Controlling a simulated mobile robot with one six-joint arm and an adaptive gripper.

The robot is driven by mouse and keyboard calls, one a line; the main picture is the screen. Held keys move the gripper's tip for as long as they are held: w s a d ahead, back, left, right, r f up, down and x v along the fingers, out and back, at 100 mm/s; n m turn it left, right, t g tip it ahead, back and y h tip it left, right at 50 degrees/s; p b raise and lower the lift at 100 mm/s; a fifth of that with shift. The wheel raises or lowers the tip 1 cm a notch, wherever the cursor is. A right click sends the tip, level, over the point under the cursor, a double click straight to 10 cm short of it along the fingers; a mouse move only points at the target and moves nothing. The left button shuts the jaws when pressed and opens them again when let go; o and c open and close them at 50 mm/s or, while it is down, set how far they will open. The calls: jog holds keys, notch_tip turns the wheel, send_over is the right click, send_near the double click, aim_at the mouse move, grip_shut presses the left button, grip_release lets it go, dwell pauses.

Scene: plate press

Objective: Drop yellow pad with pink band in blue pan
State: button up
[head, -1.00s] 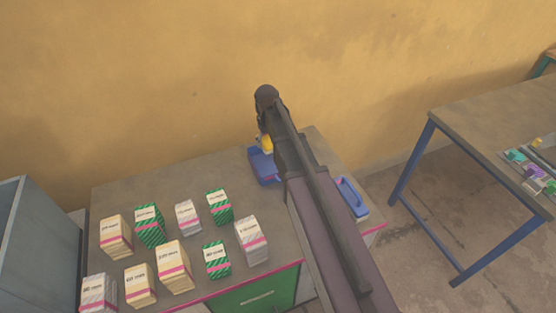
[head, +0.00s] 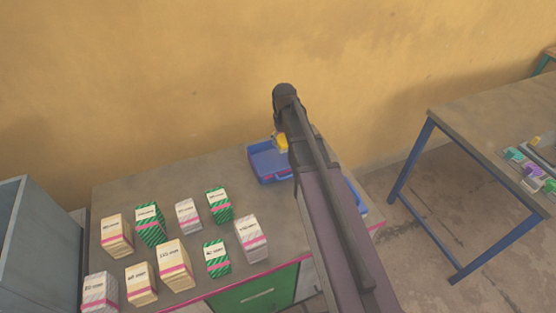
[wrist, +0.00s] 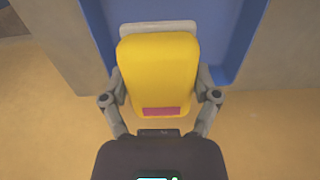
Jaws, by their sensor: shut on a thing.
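A yellow pad (wrist: 157,70) with a pink band (wrist: 161,111) is held in my gripper (wrist: 160,82), with a finger on each side of it. In the head view the pad (head: 282,144) shows as a small yellow patch beside my arm. The blue pan (head: 262,167) is on the bench near the wall, partly hidden by my arm. In the wrist view the blue pan (wrist: 231,40) lies behind the pad. The pad appears over the pan's right part; its height above it is hard to tell.
Several labelled stacks (head: 174,263) in cream, green and grey with pink bands stand on the bench's left and front. Another blue item (head: 357,197) lies to the right, mostly behind my arm. A separate table (head: 470,125) with small coloured items stands at the right.

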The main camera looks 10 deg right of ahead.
jog(key=b, duration=0.5)
send_over(283, 162)
jog(key=shift+s+f, duration=0.1)
jog(key=shift+f, duration=2.7)
jog(key=o, duration=0.9)
jog(key=shift+r, duration=0.2)
